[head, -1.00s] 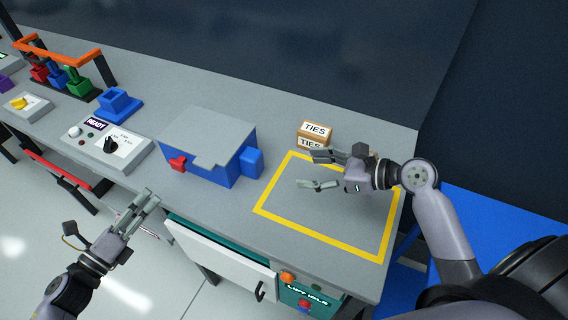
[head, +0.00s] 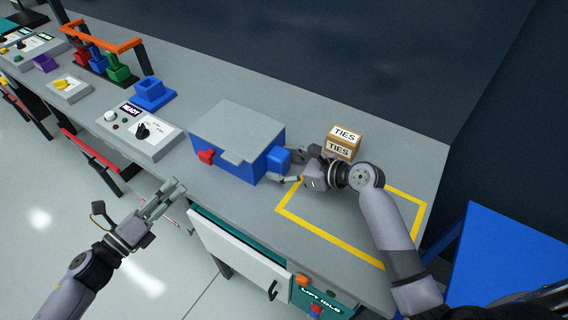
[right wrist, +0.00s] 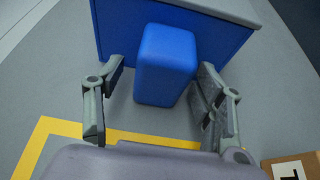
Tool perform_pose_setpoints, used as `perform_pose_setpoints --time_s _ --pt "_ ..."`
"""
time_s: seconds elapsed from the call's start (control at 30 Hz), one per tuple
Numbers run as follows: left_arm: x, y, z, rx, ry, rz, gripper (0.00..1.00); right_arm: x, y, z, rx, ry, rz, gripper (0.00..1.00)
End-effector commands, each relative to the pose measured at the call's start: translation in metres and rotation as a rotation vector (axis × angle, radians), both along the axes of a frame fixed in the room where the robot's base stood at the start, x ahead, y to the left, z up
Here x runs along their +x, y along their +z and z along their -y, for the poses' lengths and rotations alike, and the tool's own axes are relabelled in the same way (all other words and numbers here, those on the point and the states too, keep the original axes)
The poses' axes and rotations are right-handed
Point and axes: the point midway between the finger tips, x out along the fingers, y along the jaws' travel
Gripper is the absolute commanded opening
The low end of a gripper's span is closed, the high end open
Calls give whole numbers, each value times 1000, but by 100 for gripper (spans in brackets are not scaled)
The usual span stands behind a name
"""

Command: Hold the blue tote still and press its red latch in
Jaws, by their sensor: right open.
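The blue tote (head: 233,157) with a grey lid stands on the workbench. Its red latch (head: 206,157) sticks out of the side facing me. A blue block-shaped grip (head: 279,158) juts from its right end. My right gripper (head: 291,167) is open around that grip, one finger on each side. In the right wrist view the blue grip (right wrist: 166,65) stands between the spread fingers, with gaps visible on both sides. My left gripper (head: 172,196) is in front of the bench edge, left of the drawer and apart from the tote. Its fingers look near each other; their opening is unclear.
A yellow taped rectangle (head: 346,242) lies bare on the bench at right. Boxes labelled TIES (head: 343,142) stand behind my right gripper. A control box marked READY (head: 139,130) and a blue holder (head: 149,92) are left of the tote. The white drawer front (head: 236,250) sticks out below.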

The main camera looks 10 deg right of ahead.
Motion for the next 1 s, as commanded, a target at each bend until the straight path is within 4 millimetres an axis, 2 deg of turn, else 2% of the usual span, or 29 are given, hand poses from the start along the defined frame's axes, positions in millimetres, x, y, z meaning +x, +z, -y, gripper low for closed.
perform_pose_setpoints --time_s 0.3,1.0 --pt "0 0 0 0 0 0 33 1 -1 -1 0 0 0 62" --pt "0 0 0 0 0 0 33 1 -1 -1 0 -1 0 15"
